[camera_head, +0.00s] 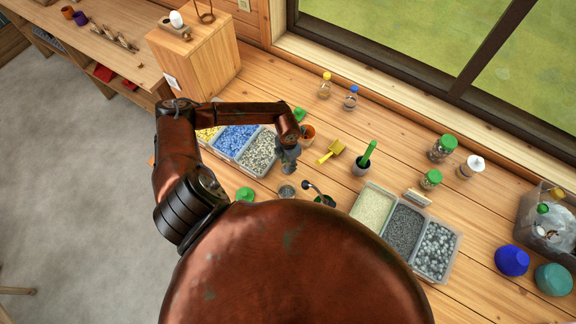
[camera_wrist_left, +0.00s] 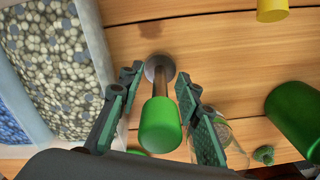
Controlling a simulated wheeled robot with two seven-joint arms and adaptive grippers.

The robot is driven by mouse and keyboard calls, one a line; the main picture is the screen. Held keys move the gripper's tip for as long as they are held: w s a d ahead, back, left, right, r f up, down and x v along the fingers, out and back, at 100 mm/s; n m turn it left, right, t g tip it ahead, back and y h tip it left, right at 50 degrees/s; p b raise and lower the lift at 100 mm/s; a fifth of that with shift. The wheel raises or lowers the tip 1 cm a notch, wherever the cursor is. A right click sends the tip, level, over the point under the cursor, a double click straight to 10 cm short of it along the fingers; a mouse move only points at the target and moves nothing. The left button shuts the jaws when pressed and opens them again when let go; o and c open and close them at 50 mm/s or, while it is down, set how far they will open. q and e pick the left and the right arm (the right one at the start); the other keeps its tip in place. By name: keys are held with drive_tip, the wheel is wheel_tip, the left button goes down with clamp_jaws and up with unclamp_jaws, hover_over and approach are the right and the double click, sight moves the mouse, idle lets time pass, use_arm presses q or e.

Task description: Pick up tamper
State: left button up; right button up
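The tamper shows in the left wrist view as a green handle (camera_wrist_left: 160,126) on a dark stem with a round metal base (camera_wrist_left: 160,68). It appears to stand upright on the wooden table. My left gripper (camera_wrist_left: 160,88) is open, with one finger on each side of the tamper. Small gaps show between the fingers and the handle. In the head view my left gripper (camera_head: 288,160) is low over the table beside the tray of grey pebbles (camera_head: 276,168); I cannot make out the tamper there. My right gripper is not in view.
Trays of yellow, blue and grey pieces lie left of the gripper. A yellow scoop (camera_head: 332,152), a terracotta pot (camera_head: 308,131) and a small metal cup (camera_head: 287,191) are close by. In the wrist view a glass jar (camera_wrist_left: 232,146) and a large green object (camera_wrist_left: 296,118) are to the right.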

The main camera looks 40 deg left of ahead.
use_arm(q)
drive_tip(key=shift+c, duration=0.4)
clamp_jaws()
drive_tip(key=shift+r, duration=0.1)
